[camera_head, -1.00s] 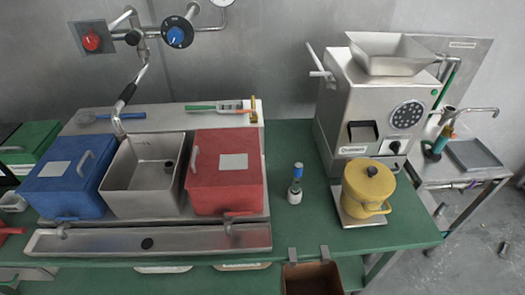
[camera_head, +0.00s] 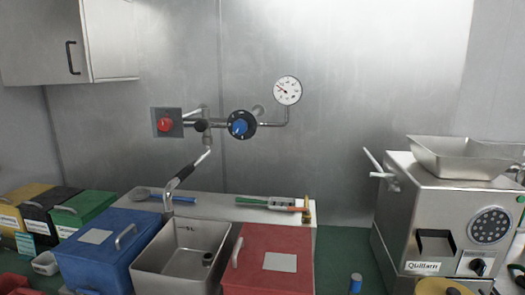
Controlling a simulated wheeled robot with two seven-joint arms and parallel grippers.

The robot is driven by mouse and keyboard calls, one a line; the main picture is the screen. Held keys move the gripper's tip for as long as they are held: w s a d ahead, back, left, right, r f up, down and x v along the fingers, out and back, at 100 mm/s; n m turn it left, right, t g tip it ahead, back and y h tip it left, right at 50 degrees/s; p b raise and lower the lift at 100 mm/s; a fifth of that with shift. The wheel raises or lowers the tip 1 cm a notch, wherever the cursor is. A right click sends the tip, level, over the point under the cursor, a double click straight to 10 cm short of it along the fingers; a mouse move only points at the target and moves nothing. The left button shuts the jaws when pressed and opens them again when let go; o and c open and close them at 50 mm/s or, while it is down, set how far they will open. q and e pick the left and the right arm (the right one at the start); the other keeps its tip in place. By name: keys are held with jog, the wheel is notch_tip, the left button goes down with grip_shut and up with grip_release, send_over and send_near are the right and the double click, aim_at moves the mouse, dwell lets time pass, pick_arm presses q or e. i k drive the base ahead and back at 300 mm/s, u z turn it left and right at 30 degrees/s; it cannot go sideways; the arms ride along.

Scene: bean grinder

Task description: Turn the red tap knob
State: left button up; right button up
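The red knob (camera_head: 165,124) sits on a square grey plate on the back wall, left of the tap pipes. A blue round dial (camera_head: 239,125) is on the pipe to its right, with a white pressure gauge (camera_head: 288,90) further right. The tap spout (camera_head: 187,174) hangs down over the open steel basin (camera_head: 182,262). Neither of my grippers shows in the view.
A blue box (camera_head: 97,246) and a red box (camera_head: 270,263) flank the basin. A steel grinder (camera_head: 450,225) stands at the right. A wall cabinet (camera_head: 70,40) is at upper left. The wall around the red knob is clear.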

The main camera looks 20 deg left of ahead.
aim_at(165, 124)
jog(key=z, duration=1.7)
jog(key=k, duration=1.1)
jog(key=u, duration=1.65)
jog(key=i, duration=0.5)
jog(key=u, duration=0.05)
